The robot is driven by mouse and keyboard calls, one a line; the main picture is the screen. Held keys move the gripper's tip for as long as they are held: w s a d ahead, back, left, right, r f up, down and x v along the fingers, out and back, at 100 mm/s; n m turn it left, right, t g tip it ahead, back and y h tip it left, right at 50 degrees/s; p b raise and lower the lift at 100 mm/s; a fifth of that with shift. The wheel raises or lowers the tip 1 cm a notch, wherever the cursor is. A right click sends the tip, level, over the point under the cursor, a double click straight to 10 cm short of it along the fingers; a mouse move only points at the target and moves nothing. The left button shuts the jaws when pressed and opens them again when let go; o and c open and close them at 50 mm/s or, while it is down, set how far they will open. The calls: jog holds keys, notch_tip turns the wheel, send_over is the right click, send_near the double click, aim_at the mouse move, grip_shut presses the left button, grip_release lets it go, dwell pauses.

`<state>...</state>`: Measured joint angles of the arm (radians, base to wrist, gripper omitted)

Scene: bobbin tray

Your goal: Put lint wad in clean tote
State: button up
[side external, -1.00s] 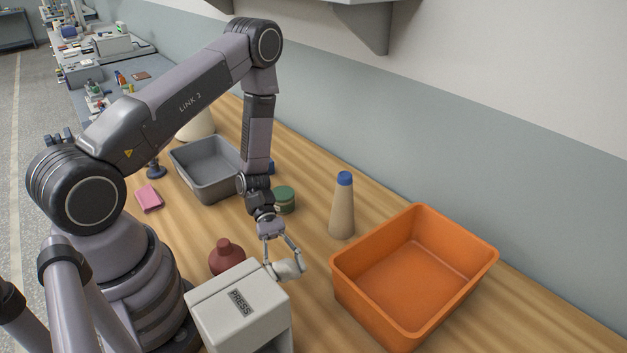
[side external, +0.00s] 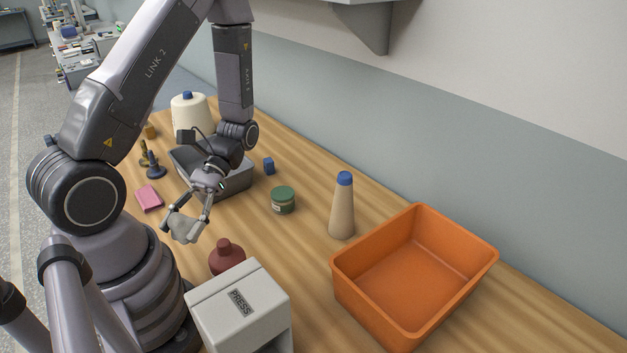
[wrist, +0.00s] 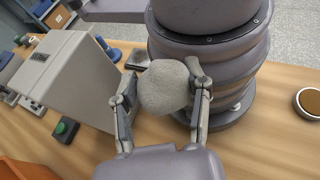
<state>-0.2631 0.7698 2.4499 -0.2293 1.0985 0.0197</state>
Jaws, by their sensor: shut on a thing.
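The lint wad (side external: 184,229) is a rounded, pale grey lump. My gripper (side external: 181,226) is shut on it and holds it above the table, between the pink block and the dark red bottle in the side view. In the wrist view the wad (wrist: 164,88) sits between both fingertips (wrist: 165,82), with my base behind it. An empty orange tote (side external: 345,270) stands at the right of the table. A grey tote (side external: 243,184) stands farther back, partly hidden behind my gripper and wrist. No label shows which tote is the clean one.
The press (side external: 238,300) stands at the front, with the dark red bottle (side external: 227,256) behind it. A blue-capped cone (side external: 342,212) and a green-lidded jar (side external: 283,201) stand between the totes.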

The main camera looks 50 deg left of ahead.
jog(key=a+r+m+y, duration=0.2)
jog(key=a+m+y, duration=0.8)
jog(key=a+y, duration=0.15)
jog(key=w+a+m+t+y, duration=0.7)
jog(key=w+a+m, duration=0.2)
jog(key=w+a, duration=0.1)
jog(key=w+a+f, duration=0.8)
jog(key=w+f, duration=0.1)
jog(key=f, duration=0.4)
jog(key=shift+w+a, duration=0.3)
jog(key=shift+w, duration=0.1)
jog(key=shift+f, duration=0.1)
jog(key=shift+f, duration=0.45)
